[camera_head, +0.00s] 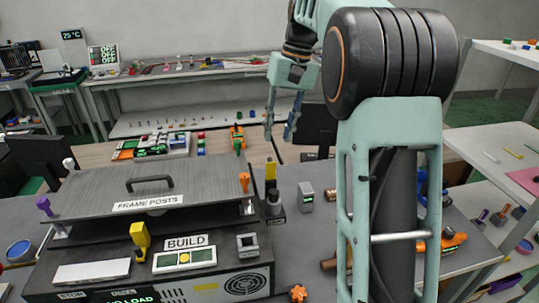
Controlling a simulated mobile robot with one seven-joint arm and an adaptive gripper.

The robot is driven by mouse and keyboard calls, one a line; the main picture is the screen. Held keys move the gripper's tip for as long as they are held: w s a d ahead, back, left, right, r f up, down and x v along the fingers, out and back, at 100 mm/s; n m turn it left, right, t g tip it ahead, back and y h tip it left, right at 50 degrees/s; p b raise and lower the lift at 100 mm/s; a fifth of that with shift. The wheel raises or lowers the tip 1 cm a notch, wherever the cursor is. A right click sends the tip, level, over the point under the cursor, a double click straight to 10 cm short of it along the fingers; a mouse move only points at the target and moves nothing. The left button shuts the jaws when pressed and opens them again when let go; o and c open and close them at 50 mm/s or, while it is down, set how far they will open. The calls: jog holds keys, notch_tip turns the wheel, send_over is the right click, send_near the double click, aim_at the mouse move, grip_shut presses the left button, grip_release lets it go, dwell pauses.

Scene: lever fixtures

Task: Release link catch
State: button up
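My gripper (279,134) hangs in the air above and behind the fixture's right rear. Its two fingers point down, spread apart, with nothing between them. The fixture is a dark machine (200,272) with a grey lid (95,195) marked FRAME POSTS. A yellow lever (140,239) stands near the BUILD panel (185,258), and another yellow lever (271,175) stands at the right side. No part is labelled link catch, and I cannot tell which one it is.
A small grey box (306,196) stands on the bench right of the fixture. An orange knob (298,293) lies at the front. My arm hides part of the bench at right. Blocks and trays (165,146) sit behind the lid. A shelf unit (495,155) stands at right.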

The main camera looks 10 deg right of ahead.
aim_at(270, 158)
jog(key=f, duration=0.3)
jog(key=a+f, duration=0.1)
jog(key=f, duration=0.3)
jog(key=shift+a+f, duration=0.1)
jog(key=shift+a, duration=0.1)
jog(key=shift+c, duration=0.5)
grip_shut()
jog(key=shift+w+r+p, duration=0.25)
jog(key=shift+w+p, duration=0.15)
jog(key=shift+p, duration=0.4)
jog(key=shift+w+f+p, duration=0.3)
jog(key=shift+w+p, duration=0.1)
jog(key=shift+w, duration=0.15)
jog(key=shift+w+f+p, duration=0.25)
jog(key=shift+w+p, duration=0.1)
jog(key=shift+w, duration=0.2)
jog(key=shift+d, duration=0.1)
